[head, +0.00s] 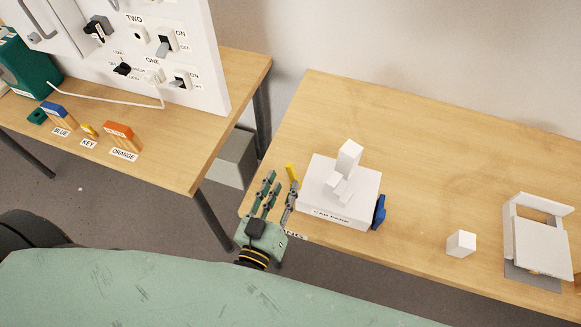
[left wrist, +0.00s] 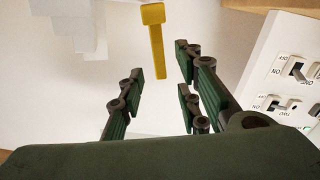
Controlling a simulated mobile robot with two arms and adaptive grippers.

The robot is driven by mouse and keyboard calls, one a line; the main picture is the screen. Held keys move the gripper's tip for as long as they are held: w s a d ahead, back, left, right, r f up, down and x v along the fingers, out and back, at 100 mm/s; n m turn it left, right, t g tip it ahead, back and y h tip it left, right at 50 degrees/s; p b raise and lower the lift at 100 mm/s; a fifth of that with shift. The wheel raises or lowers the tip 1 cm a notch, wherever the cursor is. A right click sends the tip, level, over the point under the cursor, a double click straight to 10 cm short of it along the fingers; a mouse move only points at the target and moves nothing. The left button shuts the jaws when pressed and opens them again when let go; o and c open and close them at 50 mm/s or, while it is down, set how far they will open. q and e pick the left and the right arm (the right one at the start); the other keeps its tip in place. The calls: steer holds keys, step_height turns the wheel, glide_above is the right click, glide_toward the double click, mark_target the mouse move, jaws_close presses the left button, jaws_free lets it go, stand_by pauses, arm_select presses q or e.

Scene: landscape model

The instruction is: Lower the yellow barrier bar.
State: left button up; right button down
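The yellow barrier bar (head: 291,172) shows as a short yellow piece at the left edge of the white car park model (head: 318,214). In the left wrist view the bar (left wrist: 156,45) has a wider block at its top end and a thin free shaft. My left gripper (head: 276,184) is beside the model's left edge, close to the bar. Its fingers are spread apart. In the left wrist view the bar's shaft lies in the gap between the fingers (left wrist: 158,88), with no finger visibly touching it. The right gripper is in no view.
White blocks (head: 349,156) stand on the model and a blue piece (head: 379,211) is at its right side. A white cube (head: 461,243) and a white frame (head: 540,245) are farther right. A switch panel (head: 185,50) stands on the left table. The right table's back is clear.

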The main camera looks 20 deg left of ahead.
mark_target(289, 173)
arm_select(q)
steer(key=w+p, duration=0.1)
steer(key=w, duration=0.5)
steer(key=shift+d, duration=0.1)
steer(key=shift+c, duration=0.4)
jaws_close()
